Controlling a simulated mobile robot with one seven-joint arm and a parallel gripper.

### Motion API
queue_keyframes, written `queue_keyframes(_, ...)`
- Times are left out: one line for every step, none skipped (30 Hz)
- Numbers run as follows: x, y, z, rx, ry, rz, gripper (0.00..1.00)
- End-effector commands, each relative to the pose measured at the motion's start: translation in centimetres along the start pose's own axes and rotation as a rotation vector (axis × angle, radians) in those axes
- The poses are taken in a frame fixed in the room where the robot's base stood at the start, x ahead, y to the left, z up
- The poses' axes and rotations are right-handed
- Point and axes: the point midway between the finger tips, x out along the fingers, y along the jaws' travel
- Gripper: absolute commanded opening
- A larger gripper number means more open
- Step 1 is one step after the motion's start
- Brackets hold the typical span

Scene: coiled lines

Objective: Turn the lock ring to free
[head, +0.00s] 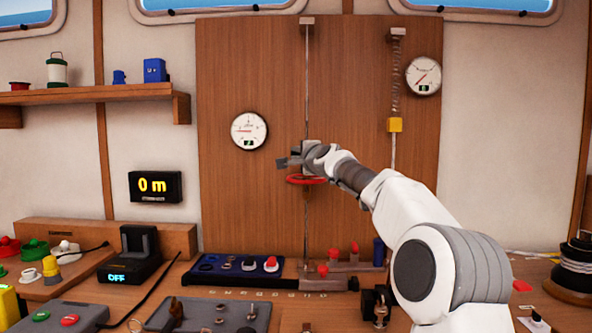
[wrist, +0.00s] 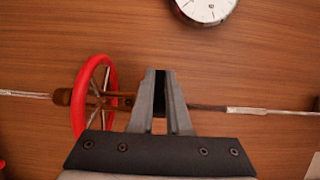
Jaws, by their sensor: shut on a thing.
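A red spoked ring (head: 306,180) sits around a thin vertical line on the wooden panel. It also shows in the wrist view (wrist: 93,97), left of the fingers, with a brown hub on the line. It is the only ring I see on this line; I cannot tell its turn position from marks. My gripper (head: 287,161) is just above the red ring in the head view, at the line. In the wrist view my gripper (wrist: 161,82) has its fingers close together around a dark piece (wrist: 160,95) between them, mostly hidden. The fingers are apart from the red ring.
A round dial (head: 249,131) is on the panel left of my gripper. Below is a bench with a blue switch panel (head: 234,265) and red-handled levers (head: 333,254).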

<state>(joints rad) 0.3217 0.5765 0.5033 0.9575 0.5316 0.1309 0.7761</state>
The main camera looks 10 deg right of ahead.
Motion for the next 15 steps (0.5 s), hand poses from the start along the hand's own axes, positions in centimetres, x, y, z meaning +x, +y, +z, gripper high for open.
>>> queue_keyframes(-0.08, 0.47, -0.22, 0.003, -0.022, -0.003, 0.0)
queue_keyframes(-0.11, 0.47, -0.22, 0.003, -0.038, -0.003, 0.0)
queue_keyframes(-0.17, 0.46, -0.25, 0.004, -0.059, -0.002, 0.0)
queue_keyframes(-0.24, 0.38, -0.24, 0.003, -0.076, -0.003, 0.0)
queue_keyframes(-0.29, 0.35, -0.26, 0.004, -0.093, -0.003, 0.0)
queue_keyframes(-0.36, 0.32, -0.35, 0.003, -0.117, -0.003, 0.0)
queue_keyframes(-0.42, 0.25, -0.31, 0.005, -0.138, -0.003, 0.0)
queue_keyframes(-0.5, 0.17, -0.35, 0.004, -0.159, -0.003, 0.0)
queue_keyframes(-0.58, 0.09, -0.43, 0.004, -0.188, -0.003, 0.0)
queue_keyframes(-0.64, 0.01, -0.41, 0.005, -0.212, -0.002, 0.0)
queue_keyframes(-0.7, -0.12, -0.42, 0.005, -0.236, -0.002, 0.0)
queue_keyframes(-0.79, -0.22, -0.48, 0.005, -0.267, -0.002, 0.0)
queue_keyframes(-0.85, -0.33, -0.5, 0.005, -0.289, -0.002, 0.0)
queue_keyframes(-0.89, -0.34, -0.46, 0.006, -0.313, -0.001, 0.0)
queue_keyframes(-0.99, -0.46, -0.48, 0.005, -0.34, -0.001, 0.0)
